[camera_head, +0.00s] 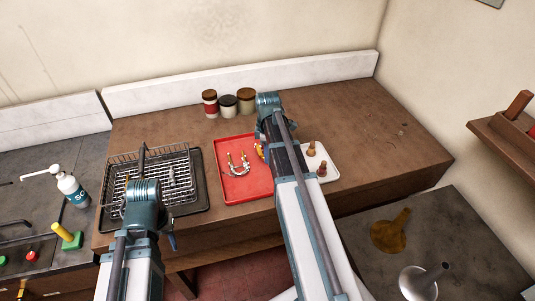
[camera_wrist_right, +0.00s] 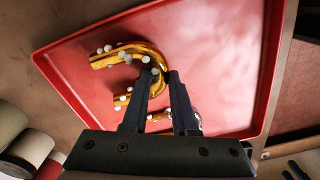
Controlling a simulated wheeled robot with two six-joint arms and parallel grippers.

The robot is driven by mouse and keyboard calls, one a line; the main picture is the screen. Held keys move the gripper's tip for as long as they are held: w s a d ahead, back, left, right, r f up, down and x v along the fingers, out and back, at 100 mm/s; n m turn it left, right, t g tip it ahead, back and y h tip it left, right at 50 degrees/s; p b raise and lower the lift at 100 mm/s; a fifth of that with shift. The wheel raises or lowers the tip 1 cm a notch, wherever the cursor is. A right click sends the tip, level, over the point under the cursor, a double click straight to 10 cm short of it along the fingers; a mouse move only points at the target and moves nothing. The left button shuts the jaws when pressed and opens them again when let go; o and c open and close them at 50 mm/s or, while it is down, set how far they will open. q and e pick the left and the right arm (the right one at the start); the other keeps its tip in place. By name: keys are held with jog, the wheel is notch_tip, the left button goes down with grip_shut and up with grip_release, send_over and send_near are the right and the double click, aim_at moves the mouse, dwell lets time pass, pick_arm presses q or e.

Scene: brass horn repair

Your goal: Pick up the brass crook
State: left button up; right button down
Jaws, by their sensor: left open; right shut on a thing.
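A red tray (camera_head: 231,145) lies on the wooden bench. A shiny brass crook (camera_wrist_right: 125,54), a U-shaped tube with white dots on it, is over the tray in the right wrist view. My right gripper (camera_wrist_right: 162,76) is shut on its bend. In the head view part of this brass crook (camera_head: 259,151) shows beside my right gripper (camera_head: 264,138), and my arm hides the rest. A second U-shaped piece with white dots (camera_head: 238,169) lies in the tray to its left.
The wire rack (camera_head: 187,160) stands left of the tray in a dark pan. Several jars (camera_head: 228,104) stand behind the tray. A white tray (camera_head: 330,173) with brown-handled items lies right of my right arm. The bench's right part is clear.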

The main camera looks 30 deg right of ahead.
notch_tip(320, 180, up, 3)
jog(key=shift+f+p, duration=0.2)
jog(key=shift+p, duration=0.75)
jog(key=s+a, duration=0.2)
jog(key=a, duration=0.2)
jog(key=s+a+r+p, duration=0.1)
jog(key=s+a, duration=0.2)
jog(key=a, duration=0.2)
jog(key=s+a, duration=0.2)
jog(key=a, duration=0.3)
jog(key=shift+s+a+r, duration=0.1)
jog(key=shift+s+r, duration=0.05)
jog(key=shift+s, duration=0.15)
